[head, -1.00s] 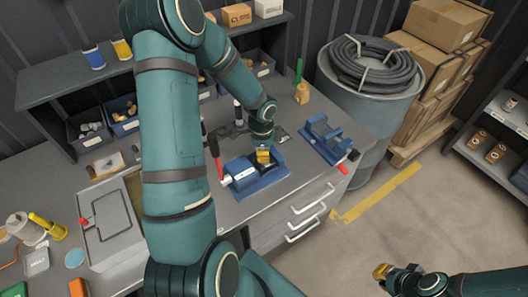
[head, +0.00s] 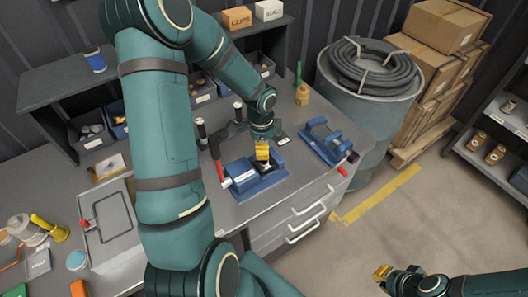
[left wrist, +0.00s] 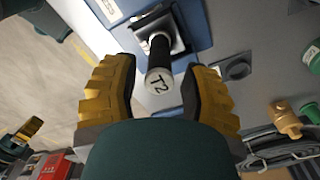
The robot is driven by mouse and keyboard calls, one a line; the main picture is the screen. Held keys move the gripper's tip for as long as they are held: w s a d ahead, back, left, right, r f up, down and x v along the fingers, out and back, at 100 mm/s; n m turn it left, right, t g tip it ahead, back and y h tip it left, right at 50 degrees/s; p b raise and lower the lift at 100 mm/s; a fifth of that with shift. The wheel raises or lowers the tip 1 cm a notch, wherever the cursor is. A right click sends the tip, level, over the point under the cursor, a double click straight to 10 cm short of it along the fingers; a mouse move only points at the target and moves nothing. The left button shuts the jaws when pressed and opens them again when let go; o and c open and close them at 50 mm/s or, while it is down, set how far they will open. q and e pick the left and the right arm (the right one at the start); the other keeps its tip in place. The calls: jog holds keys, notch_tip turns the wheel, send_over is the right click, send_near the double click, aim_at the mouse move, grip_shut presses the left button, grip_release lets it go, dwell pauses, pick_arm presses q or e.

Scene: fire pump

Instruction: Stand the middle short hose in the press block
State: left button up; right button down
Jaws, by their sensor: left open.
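The blue press block (head: 270,184) sits on the bench near its front edge. In the left wrist view a short black hose (left wrist: 159,52) with a pale end marked T2 stands in the metal socket of the blue block (left wrist: 190,14). My left gripper (head: 262,151) is above the block; its yellow fingers (left wrist: 160,70) are open on either side of the hose, with gaps visible. The hose is mostly hidden in the head view. Two other short black hoses (head: 201,132) (head: 238,110) stand behind the block. My right gripper (head: 381,272) is low at right, away from the bench.
A red-handled lever (head: 217,160) rises left of the block. A second blue fixture (head: 322,143) stands to the right, and a green-and-tan bottle (head: 302,94) behind it. Bins and a shelf line the back. A drum (head: 365,105) with coiled hose stands beyond the bench.

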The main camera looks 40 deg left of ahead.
pick_arm(q)
notch_tip(320, 180, up, 8)
jog(key=shift+s+a+p, duration=0.15)
jog(key=shift+p, duration=0.2)
jog(key=d+f+n+h, duration=0.2)
jog(key=d+f, duration=0.3)
jog(key=d, duration=0.3)
jog(key=d+f+n+h, duration=0.1)
jog(key=d+f+n, duration=0.2)
jog(key=d+f, duration=0.3)
jog(key=s+d+f+n+t, duration=0.1)
jog(key=s+d+f+n, duration=0.2)
jog(key=d, duration=0.3)
jog(key=s+d+f+n, duration=0.3)
jog(key=d+n, duration=0.1)
jog(key=d, duration=0.2)
jog(key=shift+s+d+f+t+h, duration=0.25)
jog(key=shift+s+f+t+h, duration=0.05)
jog(key=shift+s+f+t, duration=0.1)
notch_tip(320, 180, down, 10)
jog(key=b, duration=0.9)
jog(key=shift+s+d, duration=0.15)
jog(key=shift+d, duration=0.1)
